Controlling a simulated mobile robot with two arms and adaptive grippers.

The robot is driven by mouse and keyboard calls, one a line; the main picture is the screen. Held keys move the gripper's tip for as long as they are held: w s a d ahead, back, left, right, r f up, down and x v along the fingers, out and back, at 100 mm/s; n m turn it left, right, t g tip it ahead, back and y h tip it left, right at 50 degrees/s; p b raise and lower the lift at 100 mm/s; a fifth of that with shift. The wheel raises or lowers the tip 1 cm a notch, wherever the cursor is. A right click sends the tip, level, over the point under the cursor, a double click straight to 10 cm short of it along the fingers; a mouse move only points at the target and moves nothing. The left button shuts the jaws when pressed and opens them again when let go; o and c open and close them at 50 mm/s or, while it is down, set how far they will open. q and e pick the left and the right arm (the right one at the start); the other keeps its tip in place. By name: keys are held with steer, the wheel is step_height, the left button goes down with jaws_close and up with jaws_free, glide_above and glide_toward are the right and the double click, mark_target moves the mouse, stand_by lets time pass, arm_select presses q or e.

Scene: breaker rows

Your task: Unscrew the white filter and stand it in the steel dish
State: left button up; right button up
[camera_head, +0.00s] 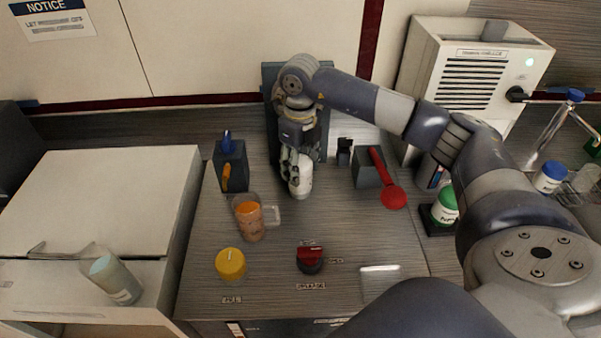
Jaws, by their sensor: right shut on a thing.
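The white filter (301,189) is a short white cylinder below a dark upright panel (270,80) at the back of the bench. My right gripper (296,172) reaches down from above and is shut on the filter. Its fingers hide part of the filter, and I cannot tell whether the filter is still joined to a mount. A shiny pale square (381,284) at the front right of the bench looks like the steel dish, with nothing seen in it. My left gripper is not in view.
A red scoop (392,196) leans from a dark box on the right. A dark tool holder (231,168) stands left.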

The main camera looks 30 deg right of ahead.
steer(key=n+b, duration=0.1)
steer(key=n, duration=0.2)
steer(key=shift+f, duration=0.1)
steer(key=n+b, duration=0.1)
steer(key=n, duration=0.4)
steer(key=n+b, duration=0.1)
steer(key=n, duration=0.4)
steer(key=shift+b, duration=0.4)
steer(key=n, duration=0.4)
steer(key=shift+b, duration=0.35)
steer(key=o, duration=0.9)
